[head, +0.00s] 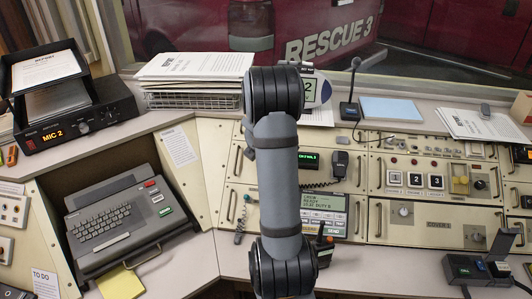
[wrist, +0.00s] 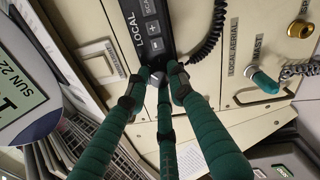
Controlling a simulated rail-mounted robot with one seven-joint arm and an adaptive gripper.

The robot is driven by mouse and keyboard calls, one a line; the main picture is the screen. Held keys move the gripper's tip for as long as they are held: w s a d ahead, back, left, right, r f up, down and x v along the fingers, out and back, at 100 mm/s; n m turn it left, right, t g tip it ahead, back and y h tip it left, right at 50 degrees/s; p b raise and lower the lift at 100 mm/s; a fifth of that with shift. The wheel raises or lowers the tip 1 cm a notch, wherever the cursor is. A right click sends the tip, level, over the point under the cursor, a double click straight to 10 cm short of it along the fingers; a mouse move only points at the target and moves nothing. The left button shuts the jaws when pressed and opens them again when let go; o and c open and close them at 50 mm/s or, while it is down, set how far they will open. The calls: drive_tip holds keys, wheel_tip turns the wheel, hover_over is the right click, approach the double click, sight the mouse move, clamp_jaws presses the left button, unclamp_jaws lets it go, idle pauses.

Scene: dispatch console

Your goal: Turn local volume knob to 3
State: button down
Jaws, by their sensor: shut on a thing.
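In the wrist view, my gripper (wrist: 159,79) has three green fingers drawn together at the lower end of a black control strip (wrist: 145,25) marked LOCAL, with plus and minus keys. The fingertips are shut around a small dark knob that they almost wholly cover. Its pointer and the scale numbers cannot be read. In the head view, my arm stands in front of this part of the console and hides the gripper and the knob.
A coiled black cord (wrist: 208,38) hangs right of the strip. A teal plug (wrist: 264,82) and a brass socket (wrist: 300,29) stand out further right. A rounded display (wrist: 24,88) and a wire paper tray (wrist: 75,143) are close on the left.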

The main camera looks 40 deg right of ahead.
drive_tip(key=c, duration=1.5)
unclamp_jaws()
drive_tip(key=shift+r, duration=0.1)
drive_tip(key=shift+s+a+r, duration=0.1)
drive_tip(key=shift+a+r, duration=0.05)
drive_tip(key=shift+r, duration=0.15)
drive_tip(key=v, duration=1.1)
drive_tip(key=shift+s+a, duration=0.1)
drive_tip(key=shift+s, duration=0.1)
drive_tip(key=x, duration=1.2)
drive_tip(key=shift+w, duration=0.1)
